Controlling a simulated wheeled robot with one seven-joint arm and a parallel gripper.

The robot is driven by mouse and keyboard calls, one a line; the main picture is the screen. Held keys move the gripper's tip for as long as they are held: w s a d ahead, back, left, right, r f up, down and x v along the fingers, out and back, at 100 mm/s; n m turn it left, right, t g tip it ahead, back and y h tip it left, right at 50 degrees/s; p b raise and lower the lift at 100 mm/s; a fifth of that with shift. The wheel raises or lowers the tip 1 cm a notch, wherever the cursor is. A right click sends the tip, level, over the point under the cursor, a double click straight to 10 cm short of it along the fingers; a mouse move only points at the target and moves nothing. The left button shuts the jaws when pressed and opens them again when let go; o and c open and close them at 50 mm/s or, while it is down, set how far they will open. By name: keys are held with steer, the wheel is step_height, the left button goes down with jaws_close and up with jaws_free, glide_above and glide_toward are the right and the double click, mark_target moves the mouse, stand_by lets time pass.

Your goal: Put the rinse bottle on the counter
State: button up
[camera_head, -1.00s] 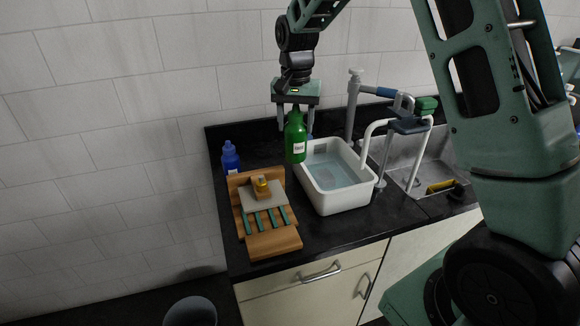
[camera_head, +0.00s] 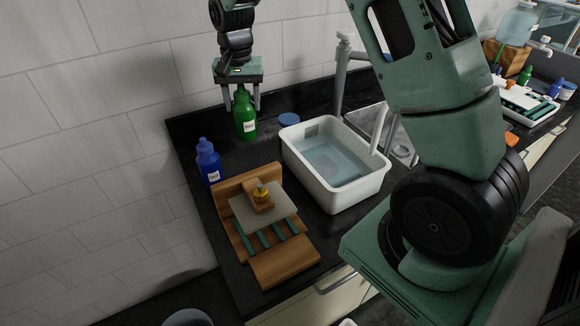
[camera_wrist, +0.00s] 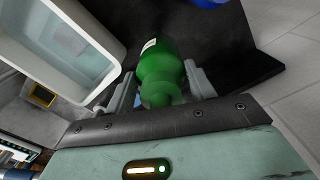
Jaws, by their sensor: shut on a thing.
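A green bottle (camera_head: 244,118) with a white label is upright between the fingers of my gripper (camera_head: 239,100). The label's text is too small to read surely. My gripper is shut on the bottle's upper part, and the bottle also shows in the wrist view (camera_wrist: 160,68). It is at the back of the black counter (camera_head: 225,162), between the blue bottle and the white tub. Its base is at or just above the counter; I cannot tell if it touches. The blue bottle (camera_head: 208,162), also labelled, stands at the counter's left edge.
A white tub (camera_head: 350,192) of water stands right of the green bottle, with a blue disc (camera_head: 288,119) behind it. A wooden rack (camera_head: 285,264) with a plate and small yellow object lies in front. A tap (camera_head: 341,70) rises behind the tub.

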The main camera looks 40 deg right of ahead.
mark_target(246, 134)
step_height(246, 134, down, 10)
steer(key=p, duration=0.2)
steer(key=shift+w+p, duration=0.1)
steer(key=shift+p, duration=0.25)
steer(key=shift+f, duration=0.15)
steer(key=shift+f, duration=0.1)
steer(key=o, duration=1.5)
